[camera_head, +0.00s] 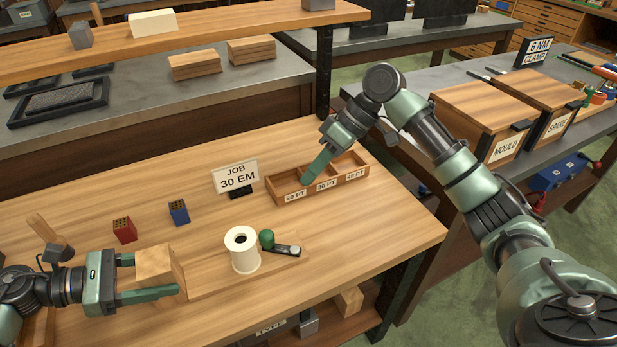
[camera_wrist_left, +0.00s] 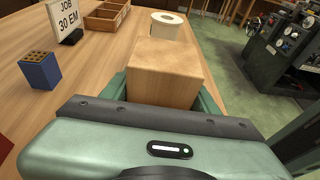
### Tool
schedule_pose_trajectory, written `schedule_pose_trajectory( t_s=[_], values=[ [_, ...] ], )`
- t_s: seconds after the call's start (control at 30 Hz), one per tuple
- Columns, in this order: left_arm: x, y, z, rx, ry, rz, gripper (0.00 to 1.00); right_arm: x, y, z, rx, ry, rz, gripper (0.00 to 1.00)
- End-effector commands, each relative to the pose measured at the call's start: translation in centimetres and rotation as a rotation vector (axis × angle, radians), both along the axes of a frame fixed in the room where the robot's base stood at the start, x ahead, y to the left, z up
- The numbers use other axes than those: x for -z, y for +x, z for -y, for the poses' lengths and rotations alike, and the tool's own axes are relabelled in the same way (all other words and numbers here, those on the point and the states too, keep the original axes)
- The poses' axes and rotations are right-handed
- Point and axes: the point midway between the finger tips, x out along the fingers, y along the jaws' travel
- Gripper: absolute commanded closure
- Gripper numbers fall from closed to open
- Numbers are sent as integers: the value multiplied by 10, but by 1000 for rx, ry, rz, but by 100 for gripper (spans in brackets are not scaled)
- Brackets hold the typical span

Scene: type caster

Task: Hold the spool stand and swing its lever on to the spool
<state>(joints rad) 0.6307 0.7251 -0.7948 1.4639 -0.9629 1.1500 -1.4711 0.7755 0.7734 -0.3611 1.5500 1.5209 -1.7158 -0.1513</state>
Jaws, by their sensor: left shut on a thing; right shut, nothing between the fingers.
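The spool stand has a flat wooden base (camera_head: 205,285) on the bench, with a wooden block (camera_head: 155,264) at its left end. The white spool (camera_head: 242,250) stands upright on the base and also shows in the left wrist view (camera_wrist_left: 167,25). The dark lever (camera_head: 286,250) with a green knob (camera_head: 266,239) lies just right of the spool; whether the knob touches it I cannot tell. My left gripper (camera_head: 156,276) is shut on the block, fingers on both sides, also in the left wrist view (camera_wrist_left: 164,85). My right gripper (camera_head: 308,180) is shut and empty, its tip at the compartment tray.
The wooden compartment tray (camera_head: 272,191) stands behind the spool stand, beside the JOB 30 EM sign (camera_head: 236,177). A red block (camera_head: 124,230) and a blue block (camera_head: 179,212) stand behind my left gripper. A mallet (camera_head: 48,236) lies far left. The bench's right front is clear.

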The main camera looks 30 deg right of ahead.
Motion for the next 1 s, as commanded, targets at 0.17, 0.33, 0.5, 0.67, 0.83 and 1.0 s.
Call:
schedule_pose_trajectory(
  t_s=[0.17, 0.33, 0.5, 0.67, 0.83, 1.0],
  values=[
    [0, 0, 0, 0, 0, 0, 82, 0, 0, 0, 0, 0, 0, 100],
    [0, 0, 0, 0, 0, 0, 82, 0, 0, 0, 0, 0, 0, 100],
    [0, 0, 0, -1, 0, 0, 23, 0, 0, 0, 0, 0, 0, 100],
    [0, 0, 0, -1, 0, 0, 15, 0, 0, 0, 0, 0, 0, 100],
    [0, 0, 0, -1, 0, 0, 15, 0, 0, 0, 0, 0, 0, 100],
    [-3, 1, -12, -3, 1, 0, 15, 0, 0, 0, 0, 0, 0, 100]
  ],
)
